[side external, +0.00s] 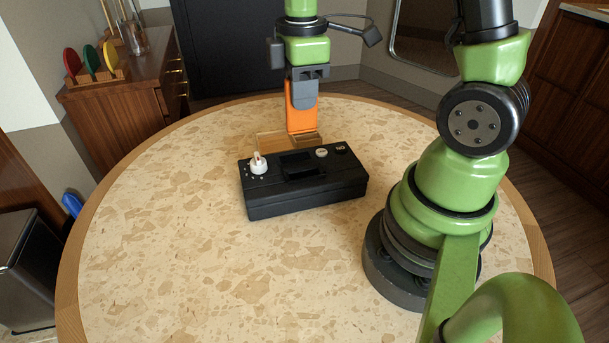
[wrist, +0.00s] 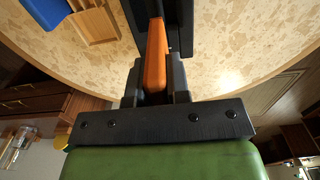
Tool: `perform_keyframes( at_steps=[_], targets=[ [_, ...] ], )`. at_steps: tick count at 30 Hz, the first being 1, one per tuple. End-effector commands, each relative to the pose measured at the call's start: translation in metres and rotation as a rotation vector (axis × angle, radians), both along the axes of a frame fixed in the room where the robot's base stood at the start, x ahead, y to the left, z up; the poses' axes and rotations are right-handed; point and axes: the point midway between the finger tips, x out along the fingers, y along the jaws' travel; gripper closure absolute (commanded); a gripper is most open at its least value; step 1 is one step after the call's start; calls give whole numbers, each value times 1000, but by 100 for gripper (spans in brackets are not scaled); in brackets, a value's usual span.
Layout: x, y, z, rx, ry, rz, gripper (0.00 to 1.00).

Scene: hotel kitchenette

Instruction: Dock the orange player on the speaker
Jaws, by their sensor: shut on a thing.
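The orange player (side external: 301,112) is held upright, its lower part hanging below my gripper (side external: 304,88). It shows edge-on between the fingers in the wrist view (wrist: 157,55). My gripper is shut on its upper part. The black speaker (side external: 310,193) lies flat on the round table, with a dark recess (side external: 298,163) in its top. In the side view the player's lower end appears just beyond the speaker's far edge; I cannot tell how high it is above the table. Part of the black speaker also shows beyond the player in the wrist view (wrist: 182,28).
A low wooden holder (side external: 268,141) stands on the table (side external: 160,240) behind the speaker. A white knob (side external: 258,163) sticks up from the speaker's left end. A blue object (wrist: 47,11) shows beside the holder in the wrist view. The table's front and left are clear.

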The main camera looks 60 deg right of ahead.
Motion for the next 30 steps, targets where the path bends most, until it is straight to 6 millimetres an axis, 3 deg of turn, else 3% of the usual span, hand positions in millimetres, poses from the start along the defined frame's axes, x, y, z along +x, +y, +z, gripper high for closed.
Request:
perform_keyframes(
  at_steps=[5,10,24,30],
  targets=[
    [-12,12,-12,1,6,0,100],
    [-12,12,-43,2,8,-2,100],
    [-12,12,-95,1,4,-1,100],
    [-11,12,-99,0,-1,-2,100]
  ],
)
